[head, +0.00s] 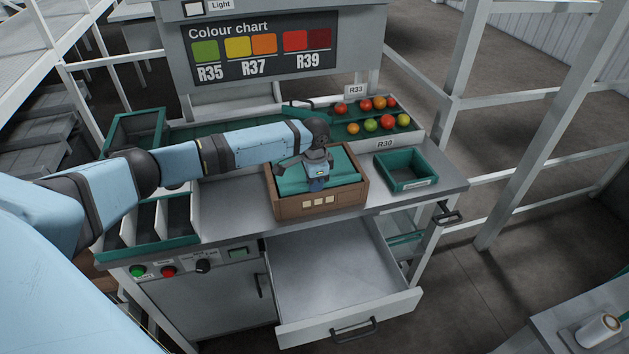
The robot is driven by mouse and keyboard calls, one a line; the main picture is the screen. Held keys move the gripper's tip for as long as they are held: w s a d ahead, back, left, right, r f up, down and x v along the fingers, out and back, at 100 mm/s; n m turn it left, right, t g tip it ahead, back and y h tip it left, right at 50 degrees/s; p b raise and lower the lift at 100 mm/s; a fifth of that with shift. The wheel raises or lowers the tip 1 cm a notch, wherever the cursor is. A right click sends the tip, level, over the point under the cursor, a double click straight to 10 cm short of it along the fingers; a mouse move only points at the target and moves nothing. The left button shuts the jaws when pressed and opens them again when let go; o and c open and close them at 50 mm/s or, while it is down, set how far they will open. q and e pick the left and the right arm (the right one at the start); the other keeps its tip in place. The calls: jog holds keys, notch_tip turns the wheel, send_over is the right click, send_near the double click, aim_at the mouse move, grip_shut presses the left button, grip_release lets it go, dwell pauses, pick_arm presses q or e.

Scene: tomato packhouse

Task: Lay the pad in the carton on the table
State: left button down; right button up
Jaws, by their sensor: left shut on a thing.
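The brown carton (273,209) stands on the grey table (235,217), near its middle. A teal pad (345,167) lies across the carton's opening, within its rim. I cannot tell how deep it sits or whether it is flat. My left gripper (318,187) is over the carton, pointing down, shut on the pad at its near middle part. The gripper and wrist hide part of the pad. My right gripper is not in view.
An open, empty drawer (345,273) juts out below the table's front. A small green crate (408,181) stands right of the carton. Tomatoes (371,124) lie in a sloped tray behind. A divided green bin (150,250) is at the left, near control knobs.

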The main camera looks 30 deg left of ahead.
pick_arm(q)
jog(key=shift+s+f, duration=0.1)
jog(key=shift+f, duration=0.05)
jog(key=c, duration=1)
grip_release()
jog(key=c, duration=0.3)
jog(key=shift+f, duration=0.1)
notch_tip(320, 180, up, 2)
jog(key=shift+a+r+p, duration=0.1)
jog(key=shift+r+p, duration=0.15)
jog(key=shift+p, duration=1)
notch_tip(320, 180, up, 4)
jog(key=p, duration=0.3)
jog(key=shift+f+p, duration=0.1)
jog(key=shift+p, duration=0.25)
